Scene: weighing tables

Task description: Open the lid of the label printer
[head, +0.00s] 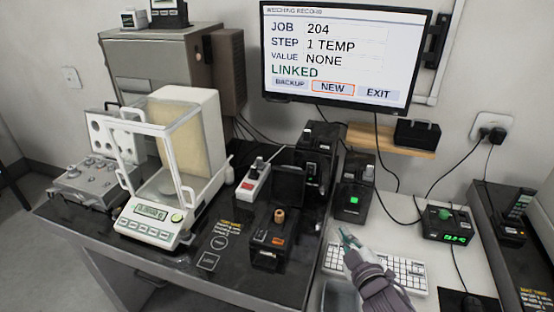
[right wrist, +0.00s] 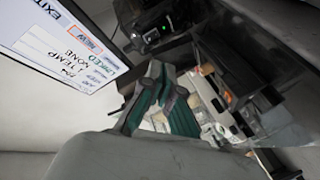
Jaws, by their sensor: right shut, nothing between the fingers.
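My right gripper (head: 349,238) is shut and empty above the left end of the white keyboard; its teal fingers also show in the right wrist view (right wrist: 164,84). A black device with an orange button and a tan cylinder on top (head: 266,252) stands at the front of the dark table, left of the gripper. A dark upright panel (head: 289,186) rises behind it. Another black device with a lit green button (head: 354,201) stands just beyond the gripper. I cannot tell for certain which is the label printer, nor how its lid stands. My left gripper is not in view.
A glass-sided balance (head: 154,226) stands on the left of the dark table. A red-switched power strip (head: 251,186) lies beside the devices. The keyboard (head: 402,272) lies under my right arm. A screen (head: 345,50) hangs behind; cables cross the right side.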

